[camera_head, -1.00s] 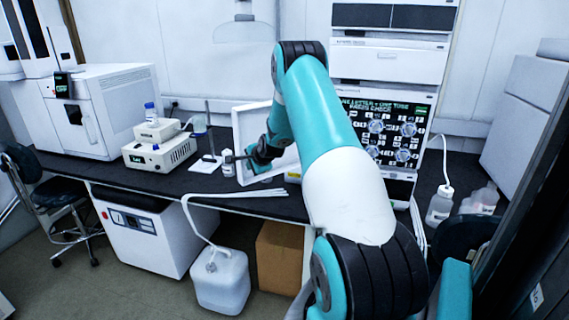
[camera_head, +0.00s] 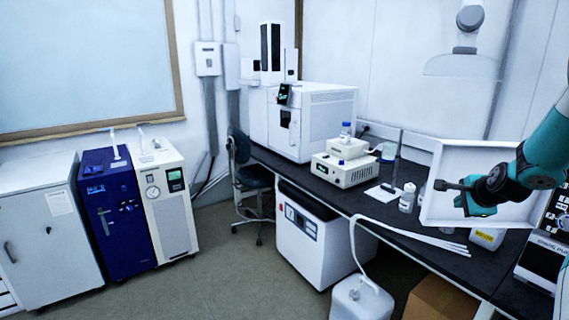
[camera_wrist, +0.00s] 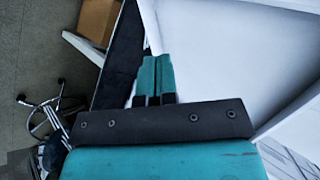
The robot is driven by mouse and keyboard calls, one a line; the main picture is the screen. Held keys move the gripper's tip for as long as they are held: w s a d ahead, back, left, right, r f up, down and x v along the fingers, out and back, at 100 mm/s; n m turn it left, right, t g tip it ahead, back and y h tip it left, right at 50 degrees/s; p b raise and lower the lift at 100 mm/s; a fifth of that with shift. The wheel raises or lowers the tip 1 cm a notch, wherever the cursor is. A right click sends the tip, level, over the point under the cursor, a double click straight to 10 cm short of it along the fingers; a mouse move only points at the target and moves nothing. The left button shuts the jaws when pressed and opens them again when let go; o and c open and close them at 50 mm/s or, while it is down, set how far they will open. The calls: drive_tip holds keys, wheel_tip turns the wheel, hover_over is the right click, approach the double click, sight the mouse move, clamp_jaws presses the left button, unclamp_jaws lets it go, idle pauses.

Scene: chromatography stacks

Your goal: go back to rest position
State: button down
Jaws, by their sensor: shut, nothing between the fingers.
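My arm reaches in from the right edge of the head view. A white surface of the box (camera_wrist: 220,50) fills the right of that view. I cannot tell whether the gripper touches it.
The black bench (camera_head: 385,212) carries a white-capped bottle (camera_head: 407,198), stacked small instruments (camera_head: 343,172) and a large analyser (camera_head: 312,122). A chair (camera_head: 250,175), a blue cabinet (camera_head: 113,210) and a white jug (camera_head: 360,300) stand on the floor. Open floor (camera_head: 225,275) lies at centre left.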

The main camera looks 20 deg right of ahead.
drive_tip(key=a+r+n+g+y, duration=0.15)
drive_tip(key=a+n, duration=0.35)
drive_tip(key=a, duration=0.5)
drive_tip(key=a+r+n+y, duration=0.3)
drive_tip(key=a+n, duration=0.1)
drive_tip(key=a, duration=0.7)
drive_tip(key=a+r+n+g+y, duration=0.15)
drive_tip(key=a+n, duration=0.35)
drive_tip(key=a, duration=0.5)
drive_tip(key=s+a+r+n+g+y, duration=0.1)
drive_tip(key=s+a+n+g, duration=0.1)
drive_tip(key=s+a+n, duration=0.6)
drive_tip(key=s+a+r+n+g, duration=0.1)
drive_tip(key=s+a+n+g, duration=0.2)
drive_tip(key=s+a+n, duration=0.4)
drive_tip(key=s+a, duration=0.3)
drive_tip(key=s, duration=0.5)
drive_tip(key=shift+s+a+r+n+g+y+b, duration=0.15)
drive_tip(key=shift+s+r+n+g+y+b, duration=0.15)
drive_tip(key=shift+s+r+n+y, duration=0.1)
